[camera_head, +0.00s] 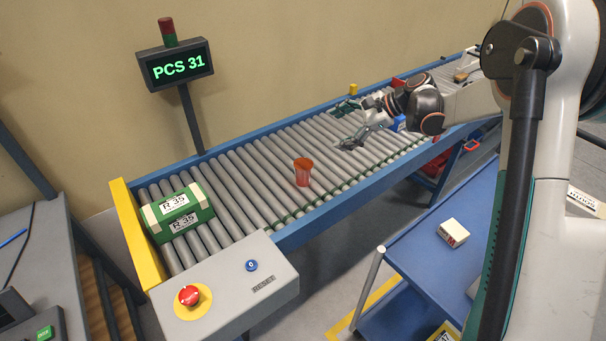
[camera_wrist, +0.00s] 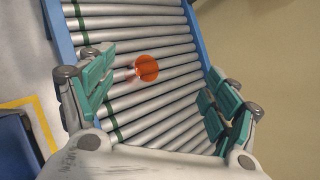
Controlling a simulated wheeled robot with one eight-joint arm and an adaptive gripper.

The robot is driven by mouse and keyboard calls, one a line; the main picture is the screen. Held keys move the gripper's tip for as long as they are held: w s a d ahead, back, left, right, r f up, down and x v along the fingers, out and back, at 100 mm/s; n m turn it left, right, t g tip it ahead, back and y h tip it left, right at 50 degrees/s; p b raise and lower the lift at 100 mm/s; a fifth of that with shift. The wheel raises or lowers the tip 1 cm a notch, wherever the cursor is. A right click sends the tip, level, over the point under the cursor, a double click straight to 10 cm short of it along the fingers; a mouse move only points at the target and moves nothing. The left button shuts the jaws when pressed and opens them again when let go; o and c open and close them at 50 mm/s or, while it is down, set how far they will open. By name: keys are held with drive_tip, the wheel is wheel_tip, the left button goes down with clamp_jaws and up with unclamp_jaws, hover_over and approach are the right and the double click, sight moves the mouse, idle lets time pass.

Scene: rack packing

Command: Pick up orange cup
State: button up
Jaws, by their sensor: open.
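The orange cup (camera_head: 302,172) stands upright on the roller conveyor (camera_head: 246,170), near its middle. In the wrist view the cup (camera_wrist: 147,68) is seen from above, ahead of the fingers and nearer the left one. My gripper (camera_head: 349,125) is above the conveyor, to the right of the cup and apart from it. In the wrist view its green-padded fingers (camera_wrist: 160,95) are wide apart with nothing between them, only rollers beneath.
A green box (camera_head: 178,212) labelled R 35 lies at the conveyor's left end, near the control panel (camera_head: 225,287) with a red button. A display post (camera_head: 176,68) stands behind. A blue cart (camera_head: 415,262) with a small white box (camera_head: 453,233) is at the right. Rollers around the cup are clear.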

drive_tip(key=w+d+f+m+y, duration=0.15)
drive_tip(key=w+f, duration=0.25)
drive_tip(key=f, duration=0.5)
drive_tip(key=m+y+b, duration=0.3)
drive_tip(key=b, duration=0.1)
approach(303, 166)
drive_tip(key=s+a+r, duration=0.2)
drive_tip(key=a, duration=0.1)
drive_tip(key=shift+g, duration=0.4)
drive_tip(key=shift+b+x, duration=1.2)
drive_tip(key=shift+x, duration=1.85)
drive_tip(key=shift+w+a+f, duration=0.2)
drive_tip(key=shift+a, duration=0.15)
drive_tip(key=c, duration=1.1)
